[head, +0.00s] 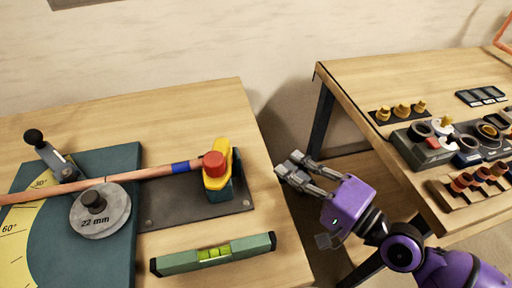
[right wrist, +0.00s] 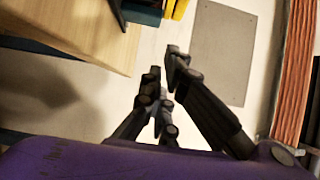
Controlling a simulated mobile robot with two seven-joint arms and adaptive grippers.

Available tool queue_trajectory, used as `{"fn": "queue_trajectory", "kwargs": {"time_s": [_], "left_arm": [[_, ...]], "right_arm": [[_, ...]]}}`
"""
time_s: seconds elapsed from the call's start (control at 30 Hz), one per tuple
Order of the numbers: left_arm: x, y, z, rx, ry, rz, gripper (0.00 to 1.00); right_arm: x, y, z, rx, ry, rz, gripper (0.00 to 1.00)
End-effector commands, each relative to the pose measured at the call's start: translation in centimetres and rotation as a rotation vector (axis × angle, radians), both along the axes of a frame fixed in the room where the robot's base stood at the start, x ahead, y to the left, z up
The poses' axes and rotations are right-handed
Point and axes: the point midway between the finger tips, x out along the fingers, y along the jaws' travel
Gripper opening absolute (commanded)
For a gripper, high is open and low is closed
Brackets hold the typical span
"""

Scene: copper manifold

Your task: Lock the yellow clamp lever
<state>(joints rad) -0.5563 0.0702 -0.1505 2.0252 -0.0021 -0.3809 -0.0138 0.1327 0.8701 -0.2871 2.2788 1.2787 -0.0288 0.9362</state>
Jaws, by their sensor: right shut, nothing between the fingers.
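The yellow clamp lever (head: 222,150) with its red knob (head: 214,163) sits on a teal clamp block on a dark plate (head: 160,213) at the right of the left bench. The copper pipe (head: 140,176) with a blue band runs to the clamp from the left. My right gripper (head: 288,166) is to the right of the lever, beyond the bench's edge, apart from the lever. Its fingers are shut and empty; they also show in the right wrist view (right wrist: 162,76). A yellow piece at that view's top edge is too cut off to identify. My left gripper is out of view.
A bending plate with a round 22 mm former (head: 101,207) and black-knobbed handle (head: 48,152) fills the bench's left. A green spirit level (head: 214,254) lies at the front. A gap separates this bench from the right bench (head: 405,78), which carries fittings.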

Motion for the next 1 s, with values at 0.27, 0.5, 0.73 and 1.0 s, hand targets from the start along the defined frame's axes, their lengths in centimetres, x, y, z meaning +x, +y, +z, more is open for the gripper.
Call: {"fn": "queue_trajectory", "kwargs": {"time_s": [0.27,0.5,0.73,1.0], "left_arm": [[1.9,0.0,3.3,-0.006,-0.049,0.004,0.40],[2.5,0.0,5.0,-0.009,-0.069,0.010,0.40],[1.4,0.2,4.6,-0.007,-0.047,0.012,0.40],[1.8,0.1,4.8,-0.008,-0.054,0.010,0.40]], "right_arm": [[4.4,4.0,0.9,0.004,-0.010,0.000,0.00],[4.5,7.0,0.6,0.002,-0.006,0.000,0.00],[4.5,8.0,0.1,-0.002,-0.003,0.001,0.00],[4.5,8.0,0.1,-0.002,-0.002,0.001,0.00]]}}
